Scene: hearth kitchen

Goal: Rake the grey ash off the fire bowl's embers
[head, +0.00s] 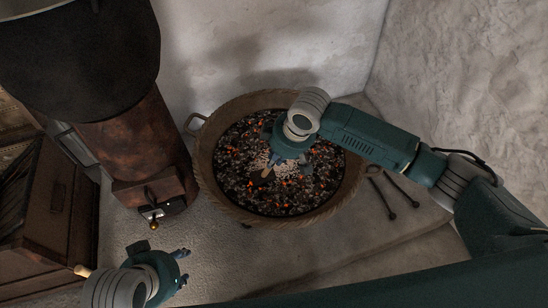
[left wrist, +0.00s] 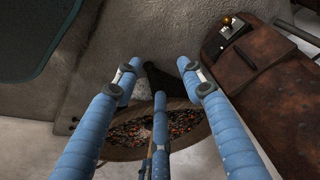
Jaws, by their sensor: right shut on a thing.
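The round fire bowl (head: 347,188) stands in the middle of the head view, with a woven-looking tan rim and dark coals. Orange embers (head: 289,182) glow among them. A paler grey ash patch (head: 257,162) lies near the middle, partly under my right gripper. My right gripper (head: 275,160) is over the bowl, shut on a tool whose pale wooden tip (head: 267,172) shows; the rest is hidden. My left gripper (head: 183,268) is low at left, outside the bowl, its fingers apart. The left wrist view shows its spread blue fingers (left wrist: 160,80) and the bowl (left wrist: 190,128) beyond.
A rusty stove (head: 135,140) with a large black pot (head: 80,55) stands at left. A wooden cabinet (head: 50,205) is beside it. Two dark rods (head: 383,199) lie right of the bowl. White walls close the back; the stone floor in front is clear.

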